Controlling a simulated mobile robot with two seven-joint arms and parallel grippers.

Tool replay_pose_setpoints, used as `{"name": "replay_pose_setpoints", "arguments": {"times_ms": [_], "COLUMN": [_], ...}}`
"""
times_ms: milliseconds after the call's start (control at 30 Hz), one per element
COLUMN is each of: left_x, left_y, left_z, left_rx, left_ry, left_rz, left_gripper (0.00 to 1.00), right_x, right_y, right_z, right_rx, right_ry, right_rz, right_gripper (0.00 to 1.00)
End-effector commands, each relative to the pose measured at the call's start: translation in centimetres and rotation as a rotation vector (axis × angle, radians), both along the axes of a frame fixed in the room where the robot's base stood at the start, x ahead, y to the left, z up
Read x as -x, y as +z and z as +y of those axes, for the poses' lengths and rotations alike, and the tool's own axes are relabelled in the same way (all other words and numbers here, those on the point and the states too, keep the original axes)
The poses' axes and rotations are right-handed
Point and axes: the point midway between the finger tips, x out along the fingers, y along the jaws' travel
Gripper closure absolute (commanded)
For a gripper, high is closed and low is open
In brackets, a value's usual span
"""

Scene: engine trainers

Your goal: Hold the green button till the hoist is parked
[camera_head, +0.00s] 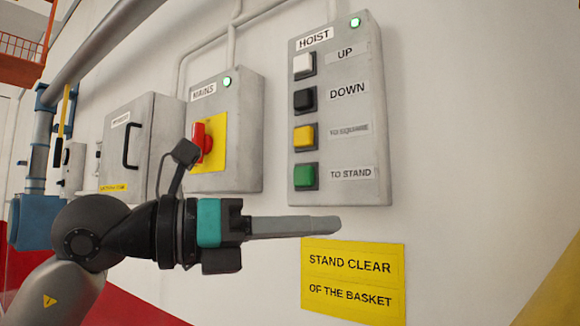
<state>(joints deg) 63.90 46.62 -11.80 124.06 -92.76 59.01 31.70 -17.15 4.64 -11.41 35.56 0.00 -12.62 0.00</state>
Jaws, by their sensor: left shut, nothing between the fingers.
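The grey hoist panel (345,110) is on the white wall, right of centre, with a lit green lamp (355,22) at its top. The green button (305,176), labelled "TO STAND", is the lowest in its column. Above it are a yellow button (303,136), a black button (304,99) and a white button (303,64). My left gripper (338,225) is shut and empty. Its fingertips show below the panel and lower right of the green button, apart from it in the picture. The hoist itself and my right gripper are not in view.
A mains box (243,130) with a red switch (201,142) and lit green lamp hangs left of the panel. Further left are a grey cabinet (153,130) and pipes. A yellow "STAND CLEAR OF THE BASKET" sign (353,281) is below. Bare wall lies right of the panel.

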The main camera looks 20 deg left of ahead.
Motion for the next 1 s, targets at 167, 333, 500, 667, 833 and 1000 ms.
{"name": "replay_pose_setpoints", "arguments": {"times_ms": [167,333,500,667,833,1000], "left_x": [0.5,1.3,1.9,1.9,1.9,1.1], "left_y": [3.4,6.0,7.1,7.2,7.2,7.3], "left_z": [4.5,8.6,10.5,10.8,10.8,10.4], "left_rx": [-0.188,-0.254,-0.267,-0.270,-0.270,-0.269], "left_ry": [0.289,0.507,0.607,0.622,0.620,0.616], "left_rz": [-0.116,-0.169,-0.187,-0.187,-0.186,-0.184], "left_gripper": [1.00,1.00,1.00,1.00,1.00,1.00], "right_x": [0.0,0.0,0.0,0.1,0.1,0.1], "right_y": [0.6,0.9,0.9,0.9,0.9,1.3], "right_z": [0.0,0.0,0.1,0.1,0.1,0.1], "right_rx": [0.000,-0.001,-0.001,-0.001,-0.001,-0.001], "right_ry": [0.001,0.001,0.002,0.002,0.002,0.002], "right_rz": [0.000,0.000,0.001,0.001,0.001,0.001], "right_gripper": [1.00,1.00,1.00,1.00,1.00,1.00]}}
